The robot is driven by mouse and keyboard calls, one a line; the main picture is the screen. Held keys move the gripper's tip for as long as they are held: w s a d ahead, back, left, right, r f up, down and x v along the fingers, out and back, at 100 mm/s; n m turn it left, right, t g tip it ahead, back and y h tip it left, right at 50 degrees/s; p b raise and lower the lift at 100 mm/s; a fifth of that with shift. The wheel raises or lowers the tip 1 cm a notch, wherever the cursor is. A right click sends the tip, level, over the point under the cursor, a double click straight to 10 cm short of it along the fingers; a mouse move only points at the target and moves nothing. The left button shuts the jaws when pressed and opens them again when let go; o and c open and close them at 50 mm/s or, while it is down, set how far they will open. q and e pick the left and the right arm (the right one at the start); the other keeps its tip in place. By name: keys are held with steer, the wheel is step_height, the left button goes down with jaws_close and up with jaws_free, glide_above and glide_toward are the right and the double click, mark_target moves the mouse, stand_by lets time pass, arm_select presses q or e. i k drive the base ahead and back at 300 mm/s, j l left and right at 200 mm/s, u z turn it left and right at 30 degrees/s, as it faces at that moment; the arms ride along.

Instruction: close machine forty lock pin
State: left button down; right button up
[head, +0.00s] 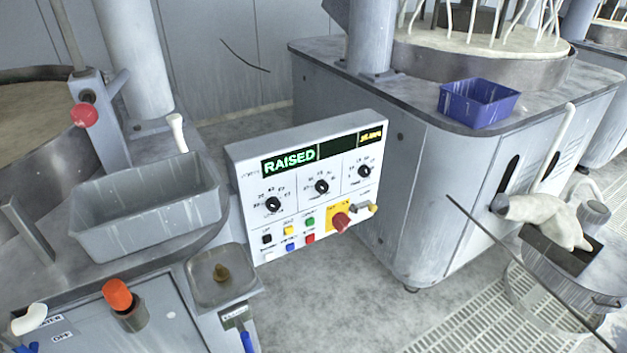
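A red ball knob (85,115) sits on a grey upright post (97,140) at the left machine, beside a thick white column. It may be the lock pin, but I cannot tell for sure, and no number forty is readable. A control panel (310,185) in the middle shows "RAISED" in green on its display (288,161), with dials, coloured buttons and a red knob (340,221) on a yellow plate. Neither of my grippers is in the head view.
A grey tray (150,222) and a small metal dish (221,290) are at the left machine, near an orange-capped knob (117,294). A blue bin (478,102) sits on the right machine (430,190). Bare floor shows between the machines.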

mark_target(84, 115)
steer(key=u, duration=1.25)
